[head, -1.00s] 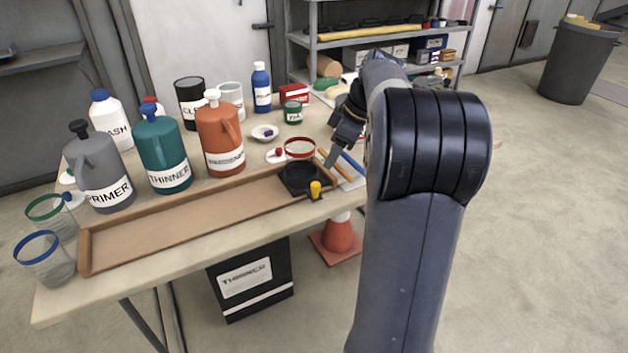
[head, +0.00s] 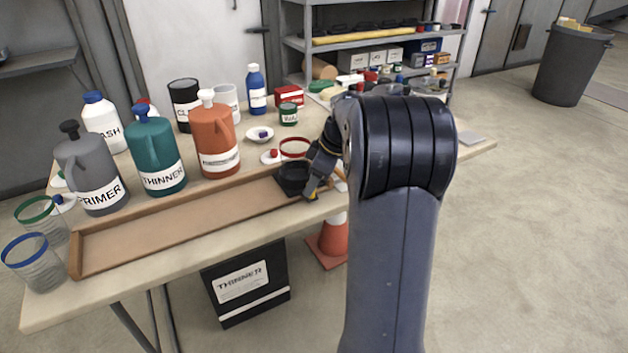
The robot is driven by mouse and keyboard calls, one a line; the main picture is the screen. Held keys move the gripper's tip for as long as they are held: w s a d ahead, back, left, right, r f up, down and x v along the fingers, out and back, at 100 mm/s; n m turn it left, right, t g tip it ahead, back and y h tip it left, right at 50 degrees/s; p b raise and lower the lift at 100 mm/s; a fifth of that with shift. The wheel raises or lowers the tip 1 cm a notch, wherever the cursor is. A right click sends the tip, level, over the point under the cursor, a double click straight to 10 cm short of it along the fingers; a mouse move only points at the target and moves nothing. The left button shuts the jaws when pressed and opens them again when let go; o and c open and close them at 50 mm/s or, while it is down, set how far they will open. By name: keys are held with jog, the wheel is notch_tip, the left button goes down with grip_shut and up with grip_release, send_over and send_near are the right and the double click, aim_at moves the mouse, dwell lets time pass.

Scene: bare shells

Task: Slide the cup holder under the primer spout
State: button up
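The cup holder (head: 290,181) is a black block with a round opening. It sits at the right end of a long wooden tray (head: 150,248). The grey jug labelled PRIMER (head: 92,170) stands behind the tray's left end; I cannot make out its spout clearly. My gripper (head: 312,190) points down at the holder's front right, where the holder's yellow knob is. The knob is mostly hidden, with a little yellow showing by the fingertips. I cannot tell whether the fingers touch or enclose it.
The teal THINNER jug (head: 158,155) and an orange jug (head: 215,140) stand behind the tray. Two clear cups with green (head: 38,210) and blue (head: 25,248) rims are at the table's left end. The tray is bare left of the holder.

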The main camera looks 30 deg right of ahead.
grip_shut()
dwell(0.4)
jog(key=a+p, duration=0.2)
jog(key=a, duration=1.4)
jog(key=s+a+p, duration=0.1)
jog(key=a, duration=1.5)
jog(key=a+p, duration=0.2)
jog(key=a, duration=1.4)
jog(key=shift+s+a+p, duration=0.1)
jog(key=shift+s+p, duration=0.2)
jog(key=shift+s, duration=0.05)
jog(key=shift+a, duration=0.1)
jog(key=shift+o, duration=0.4)
grip_release()
jog(key=shift+a, duration=0.1)
